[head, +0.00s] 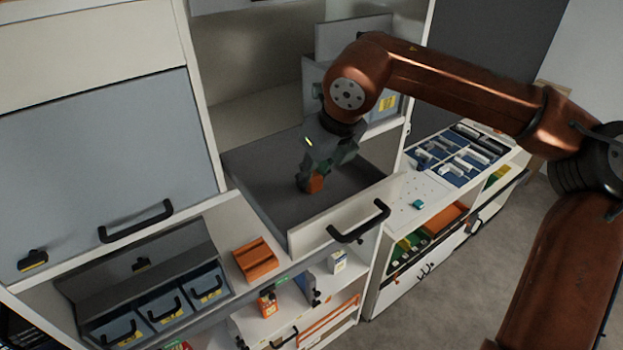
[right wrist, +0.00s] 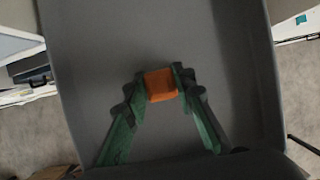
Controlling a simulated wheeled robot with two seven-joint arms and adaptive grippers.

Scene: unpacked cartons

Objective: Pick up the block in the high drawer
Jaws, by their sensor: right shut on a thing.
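The high drawer (head: 257,177) is pulled open, with a dark grey inside and a black handle on its white front. An orange block (head: 315,184) is inside it, between the fingertips of my right gripper (head: 312,178). In the right wrist view the block (right wrist: 161,85) sits between the two green fingers of the gripper (right wrist: 160,88), which touch its left and right sides. The grey drawer floor fills most of that view behind it. I cannot tell whether the block still rests on the floor. My left gripper is not in view.
A grey cabinet door (head: 110,160) stands to the left. An orange tray (head: 255,260) lies on the shelf below the drawer, near small grey bins (head: 165,309). A counter with blue organisers (head: 462,155) and a small teal object (head: 418,204) is at the right. The drawer walls surround my gripper.

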